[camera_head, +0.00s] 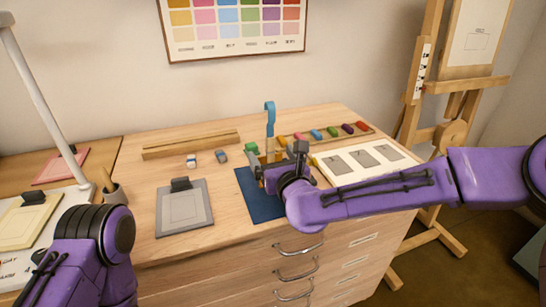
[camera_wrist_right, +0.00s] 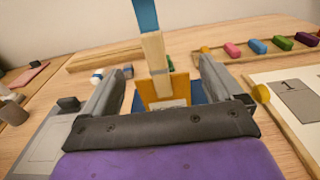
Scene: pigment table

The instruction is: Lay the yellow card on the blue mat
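The blue mat (camera_head: 262,208) lies near the front edge of the wooden table, partly hidden by my right arm. A yellow-orange card (camera_wrist_right: 165,90) with a wooden upright and blue top (camera_head: 270,115) shows between the right gripper's fingers, with blue of the mat around it in the wrist view. It appears to lie on the mat, though contact is hard to see. My right gripper (camera_head: 279,160) is open, its two fingers apart on either side of the upright (camera_wrist_right: 155,52), with visible gaps. Only my left arm shows at lower left; its gripper is not in view.
A grey clipped board (camera_head: 184,208) lies left of the mat. A white panel with grey cards (camera_head: 335,165) and a rack of colored blocks (camera_head: 332,132) are to the right.

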